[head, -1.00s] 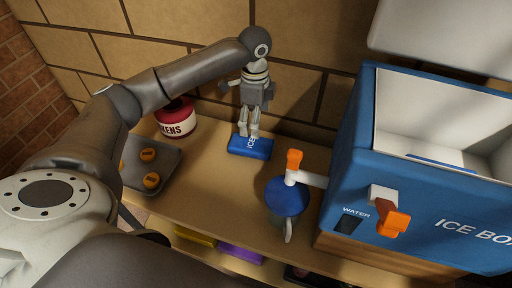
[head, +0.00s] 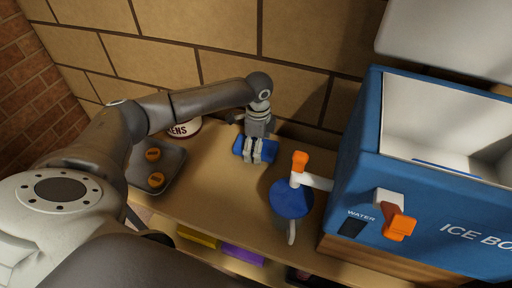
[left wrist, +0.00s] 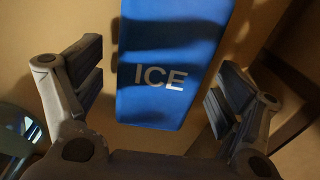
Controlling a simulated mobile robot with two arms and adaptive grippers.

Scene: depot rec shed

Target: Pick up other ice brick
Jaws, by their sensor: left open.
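A blue ice brick (head: 240,147) lies on the wooden shelf near the back wall, and my left gripper (head: 257,160) is over it, hiding much of it in the head view. In the left wrist view the ice brick (left wrist: 172,60) shows its white ICE lettering. The open fingers of my left gripper (left wrist: 165,92) are on either side of it, with gaps between. The blue ice box (head: 365,165) stands open at the right; a strip of blue (head: 447,168) shows inside its white interior. My right gripper is not in view.
At the left are a grey tray (head: 172,160) with orange-brown round pieces and a partly hidden red tub (head: 185,130). The shelf's middle is clear.

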